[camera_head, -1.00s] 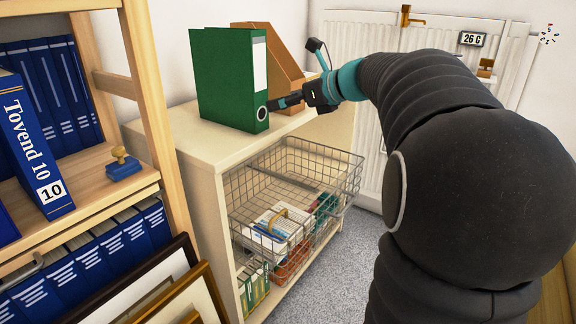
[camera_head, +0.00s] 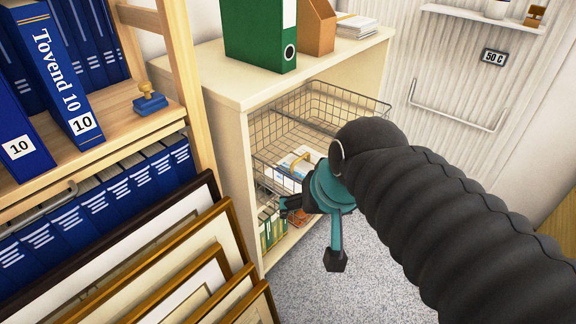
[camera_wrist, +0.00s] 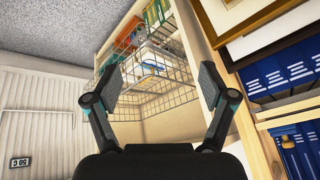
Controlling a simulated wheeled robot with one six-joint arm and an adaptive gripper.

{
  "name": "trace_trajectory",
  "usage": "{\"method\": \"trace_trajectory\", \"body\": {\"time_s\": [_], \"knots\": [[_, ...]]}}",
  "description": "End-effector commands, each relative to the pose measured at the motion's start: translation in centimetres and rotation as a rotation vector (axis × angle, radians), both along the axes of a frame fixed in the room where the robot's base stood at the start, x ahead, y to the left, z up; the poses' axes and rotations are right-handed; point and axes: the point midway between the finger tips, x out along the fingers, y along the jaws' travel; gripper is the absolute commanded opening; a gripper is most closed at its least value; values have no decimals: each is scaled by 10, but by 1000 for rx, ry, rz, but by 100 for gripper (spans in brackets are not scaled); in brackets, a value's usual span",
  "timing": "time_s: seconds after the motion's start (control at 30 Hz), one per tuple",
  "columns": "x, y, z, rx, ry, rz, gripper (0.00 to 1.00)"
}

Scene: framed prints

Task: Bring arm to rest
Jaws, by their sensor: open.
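My gripper (camera_head: 292,205) is in front of the low cream cabinet, beside the wire basket and above the grey floor. In the wrist view my gripper (camera_wrist: 157,85) shows its two dark fingers spread wide with nothing between them. My black ribbed arm reaches in from the right of the head view. The wire basket (camera_head: 278,142) lies beyond the fingers and holds papers and packets; my wrist hides part of its contents.
A green binder (camera_head: 262,35) and a brown file holder (camera_head: 317,28) stand on the cabinet (camera_head: 215,72). Framed prints (camera_head: 190,265) lean at the lower left by a wooden shelf of blue binders (camera_head: 62,75). Floor (camera_head: 355,270) is free.

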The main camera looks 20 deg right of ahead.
Motion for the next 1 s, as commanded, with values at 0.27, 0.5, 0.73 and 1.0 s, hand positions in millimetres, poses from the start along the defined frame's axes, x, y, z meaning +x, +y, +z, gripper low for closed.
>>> {"method": "trace_trajectory", "body": {"time_s": [0.27, 0.5, 0.73, 1.0], "knots": [[-20, -7, -17, -166, -13, 182, 83], [-20, -7, -16, -163, -13, 179, 83], [-20, -7, -16, -162, -13, 178, 83], [-19, -7, -16, -162, -13, 178, 83]]}}
